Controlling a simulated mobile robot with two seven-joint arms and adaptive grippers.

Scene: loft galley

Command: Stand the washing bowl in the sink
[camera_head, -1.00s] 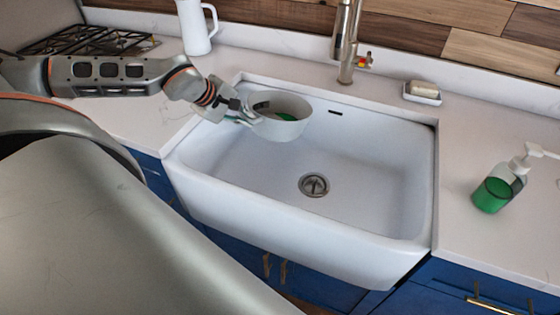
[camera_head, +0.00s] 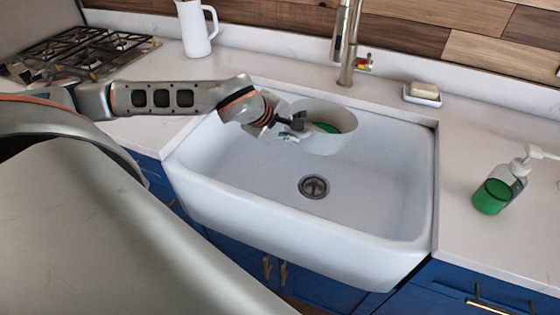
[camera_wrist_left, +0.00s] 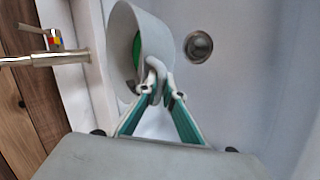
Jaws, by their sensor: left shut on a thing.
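The washing bowl (camera_head: 338,138) is pale grey-white with something green inside. It is held over the back middle of the white sink (camera_head: 245,170), behind the drain in the head view. My left gripper (camera_head: 297,132) is shut on the bowl's near left side. In the left wrist view the fingertips (camera_wrist_left: 157,88) pinch a part of the bowl (camera_wrist_left: 153,40), which looks tilted there. The head view does not clearly show whether the bowl's base touches the sink. The sink's drain (camera_head: 314,186) is uncovered. My right gripper is not in view.
The tap (camera_head: 347,45) stands behind the sink, close behind the bowl. A soap dish (camera_head: 422,93) and a green soap bottle (camera_head: 500,183) stand on the right counter. A white jug (camera_head: 195,28) and a hob (camera_head: 80,50) are at the left. The sink floor is clear.

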